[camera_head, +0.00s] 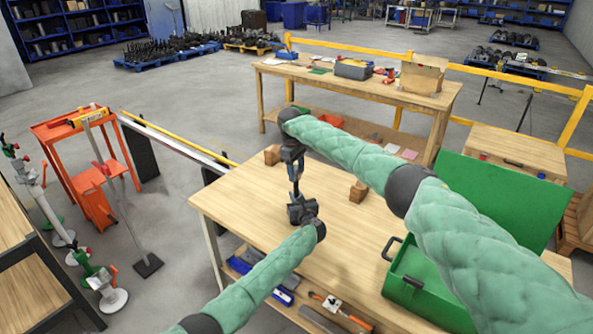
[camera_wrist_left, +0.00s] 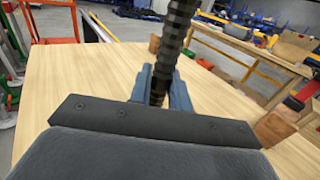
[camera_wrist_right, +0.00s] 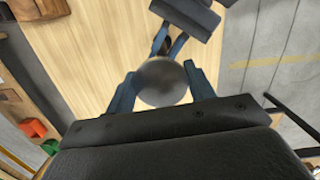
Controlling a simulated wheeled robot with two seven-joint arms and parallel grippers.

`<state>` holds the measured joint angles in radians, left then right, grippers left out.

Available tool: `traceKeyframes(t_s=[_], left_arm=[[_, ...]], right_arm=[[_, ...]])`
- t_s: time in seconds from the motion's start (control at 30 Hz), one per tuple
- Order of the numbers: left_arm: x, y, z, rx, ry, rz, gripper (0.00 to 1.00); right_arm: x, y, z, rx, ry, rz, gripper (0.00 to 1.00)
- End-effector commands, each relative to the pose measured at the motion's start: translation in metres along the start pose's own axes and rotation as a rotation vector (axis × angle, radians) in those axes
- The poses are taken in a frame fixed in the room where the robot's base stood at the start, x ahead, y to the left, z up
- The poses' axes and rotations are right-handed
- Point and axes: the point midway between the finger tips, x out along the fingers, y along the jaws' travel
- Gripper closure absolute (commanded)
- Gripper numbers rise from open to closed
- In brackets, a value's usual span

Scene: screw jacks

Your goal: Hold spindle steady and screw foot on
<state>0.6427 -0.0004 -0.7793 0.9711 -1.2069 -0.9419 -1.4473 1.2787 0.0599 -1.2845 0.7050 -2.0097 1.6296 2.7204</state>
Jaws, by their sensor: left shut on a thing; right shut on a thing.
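The spindle (camera_wrist_left: 178,40) is a dark, ribbed threaded rod, standing roughly upright in the left wrist view. My left gripper (camera_wrist_left: 162,88) is shut on it between two blue fingers. In the right wrist view, the foot (camera_wrist_right: 162,82) is a round grey disc, seen face on. My right gripper (camera_wrist_right: 162,90) is shut on it, a blue finger on each side. In the head view, my right gripper (camera_head: 293,155) points down above my left gripper (camera_head: 302,210), over the workbench. Whether the foot's thread is engaged with the spindle is hidden.
The wooden workbench (camera_head: 245,200) is mostly clear. Small wooden blocks (camera_head: 358,191) stand on it behind the grippers. An open green toolbox (camera_head: 425,285) stands at the right. A second bench (camera_head: 335,85) stands behind, an orange cart (camera_head: 85,130) at left.

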Motion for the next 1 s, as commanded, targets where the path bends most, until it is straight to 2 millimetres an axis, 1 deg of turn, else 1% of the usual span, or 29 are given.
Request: traceKeyframes(t_s=[0.1, 0.2, 0.3, 0.57, 0.6, 0.67, 0.7, 1.0], left_arm=[[-0.0018, -0.0015, -0.0006, 0.001, 0.000, -0.002, 1.00], [-0.0019, -0.0016, -0.0007, 0.001, 0.000, -0.002, 1.00], [-0.0021, -0.0017, -0.0008, 0.001, 0.000, -0.002, 1.00], [-0.0024, -0.0020, -0.0010, 0.001, 0.000, -0.002, 1.00], [-0.0025, -0.0020, -0.0011, 0.001, 0.000, -0.002, 1.00], [-0.0023, -0.0019, -0.0011, 0.000, 0.001, -0.002, 1.00], [-0.0022, -0.0018, -0.0011, 0.000, 0.001, -0.002, 1.00], [-0.0013, -0.0009, -0.0009, 0.000, 0.001, -0.001, 1.00]], right_arm=[[-0.0024, 0.0007, -0.0011, 0.130, 0.004, -0.014, 0.75], [-0.0026, 0.0004, -0.0013, 0.197, 0.004, -0.022, 0.75], [-0.0027, 0.0003, -0.0014, 0.223, 0.004, -0.025, 0.75], [-0.0028, 0.0006, -0.0014, 0.224, 0.005, -0.024, 0.75], [-0.0028, 0.0006, -0.0014, 0.224, 0.005, -0.024, 0.39], [-0.0027, 0.0006, -0.0013, 0.223, 0.005, -0.024, 0.27], [-0.0024, 0.0005, -0.0011, 0.223, 0.004, -0.025, 0.25], [-0.0026, 0.0004, -0.0003, 0.223, 0.002, -0.026, 0.25]])
